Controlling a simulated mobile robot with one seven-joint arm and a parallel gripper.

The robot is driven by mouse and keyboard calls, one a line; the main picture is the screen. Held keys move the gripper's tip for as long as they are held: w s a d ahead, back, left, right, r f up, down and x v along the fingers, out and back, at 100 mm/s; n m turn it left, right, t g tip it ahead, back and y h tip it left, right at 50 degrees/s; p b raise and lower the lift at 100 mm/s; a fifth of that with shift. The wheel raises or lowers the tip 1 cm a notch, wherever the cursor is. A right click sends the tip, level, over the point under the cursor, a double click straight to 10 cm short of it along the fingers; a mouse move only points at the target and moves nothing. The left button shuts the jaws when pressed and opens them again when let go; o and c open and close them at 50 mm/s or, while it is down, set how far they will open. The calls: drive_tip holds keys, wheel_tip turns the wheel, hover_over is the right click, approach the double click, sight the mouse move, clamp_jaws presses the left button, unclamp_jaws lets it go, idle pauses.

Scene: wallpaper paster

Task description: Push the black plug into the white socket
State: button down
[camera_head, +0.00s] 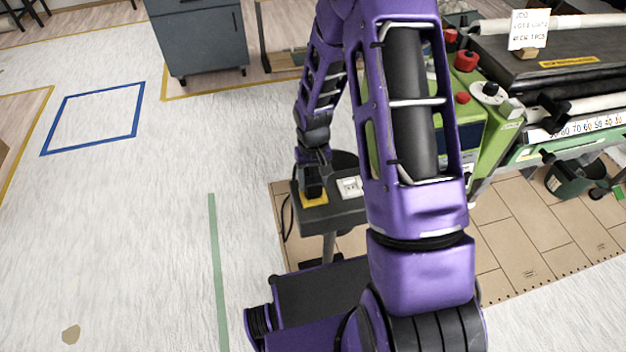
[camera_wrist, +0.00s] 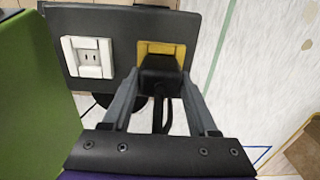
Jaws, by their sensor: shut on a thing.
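The black plug (camera_wrist: 160,74) is between the two fingers of my gripper (camera_wrist: 160,84) in the wrist view, with its cord hanging below. My gripper is shut on it. The plug is over a yellow piece (camera_wrist: 150,48) on a dark grey panel; whether it touches the yellow piece is hard to tell. The white socket (camera_wrist: 90,60) is on the same panel, left of the plug, with its slots empty. In the head view my gripper (camera_head: 313,192) is over the yellow piece (camera_head: 315,200), and the white socket (camera_head: 350,187) lies just to its right.
The dark panel (camera_head: 330,213) tops a small stand beside the green machine (camera_head: 503,150). A black cable (camera_head: 287,222) hangs at the stand's left. A green surface (camera_wrist: 35,100) fills the wrist view's left edge. The floor left of the stand is open.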

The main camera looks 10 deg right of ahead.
drive_tip(key=shift+r+p, duration=0.75)
drive_tip(key=shift+r, duration=0.65)
idle(0.7)
